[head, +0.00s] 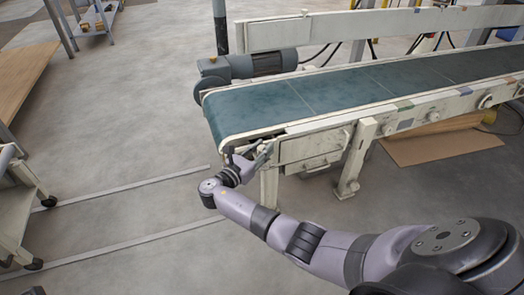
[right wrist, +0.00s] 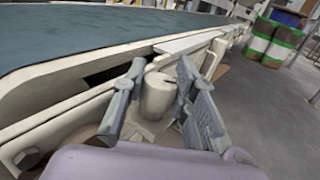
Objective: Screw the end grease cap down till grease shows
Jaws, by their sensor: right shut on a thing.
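The end grease cap (right wrist: 158,95) is a pale, worn cylinder at the side of the conveyor's end, seen in the right wrist view. My right gripper (right wrist: 160,98) has one finger on each side of the cap and is shut on it. In the head view my right gripper (head: 242,163) is at the near corner of the conveyor end, and the cap is too small to make out there. I cannot see any grease around the cap. My left gripper is not in view.
The conveyor (head: 340,92) with its green belt runs to the upper right, with a motor (head: 265,63) behind its end. A cart (head: 18,215) stands at the left. Striped drums (right wrist: 272,45) stand beyond in the right wrist view. The floor left of the conveyor is clear.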

